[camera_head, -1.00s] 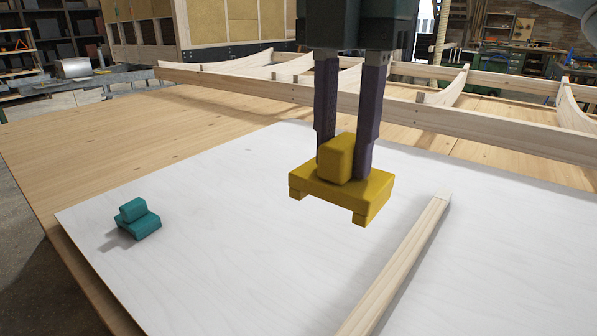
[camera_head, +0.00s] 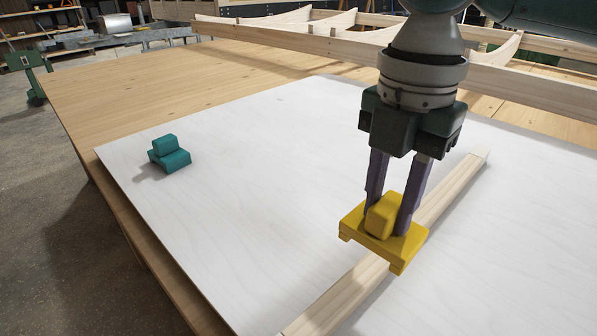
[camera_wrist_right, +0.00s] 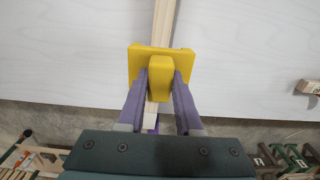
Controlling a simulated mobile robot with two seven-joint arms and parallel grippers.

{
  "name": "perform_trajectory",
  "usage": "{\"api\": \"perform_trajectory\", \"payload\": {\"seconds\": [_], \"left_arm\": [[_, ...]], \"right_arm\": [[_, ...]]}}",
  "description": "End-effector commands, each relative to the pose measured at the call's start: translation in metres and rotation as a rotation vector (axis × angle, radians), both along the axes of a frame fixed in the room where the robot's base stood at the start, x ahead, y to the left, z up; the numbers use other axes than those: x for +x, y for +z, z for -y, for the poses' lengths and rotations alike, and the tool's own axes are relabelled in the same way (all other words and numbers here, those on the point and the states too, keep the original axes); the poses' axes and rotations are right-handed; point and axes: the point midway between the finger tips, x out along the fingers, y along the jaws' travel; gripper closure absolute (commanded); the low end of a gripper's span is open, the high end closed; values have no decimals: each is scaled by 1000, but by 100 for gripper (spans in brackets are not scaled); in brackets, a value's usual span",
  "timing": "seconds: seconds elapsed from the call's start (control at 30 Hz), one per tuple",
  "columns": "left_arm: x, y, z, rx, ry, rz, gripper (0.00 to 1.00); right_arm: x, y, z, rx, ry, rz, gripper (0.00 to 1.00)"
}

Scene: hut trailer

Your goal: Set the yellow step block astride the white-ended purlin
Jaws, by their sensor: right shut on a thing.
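The yellow step block (camera_head: 404,243) is held at its raised knob by my right gripper (camera_head: 391,216), shut on it from both sides. The block is level and lies across the pale wooden purlin (camera_head: 345,294), with the purlin running under its middle between the two end feet. I cannot tell whether it rests on the purlin or hangs just above it. The purlin's far end (camera_head: 481,156) looks whiter than the rest. The wrist view shows the block (camera_wrist_right: 177,62) roughly centred over the purlin (camera_wrist_right: 163,22). My left gripper is not in view.
A teal step block (camera_head: 168,156) sits on the white sheet (camera_head: 250,200), left of the purlin. The sheet lies on a wooden deck (camera_head: 130,90). A timber frame (camera_head: 340,48) stands behind. The sheet between the teal block and purlin is clear.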

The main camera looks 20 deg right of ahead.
Motion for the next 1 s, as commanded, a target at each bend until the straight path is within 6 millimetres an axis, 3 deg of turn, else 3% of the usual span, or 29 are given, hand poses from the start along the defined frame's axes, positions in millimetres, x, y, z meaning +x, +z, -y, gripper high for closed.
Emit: {"api": "perform_trajectory", "payload": {"seconds": [0.1,0.23,1.0], "left_arm": [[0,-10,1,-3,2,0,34],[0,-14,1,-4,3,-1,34],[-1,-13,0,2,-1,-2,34]], "right_arm": [[-1,-28,0,-2,-1,-5,100],[-1,-42,0,0,0,-3,100],[-1,-56,0,-1,0,-2,100]]}}
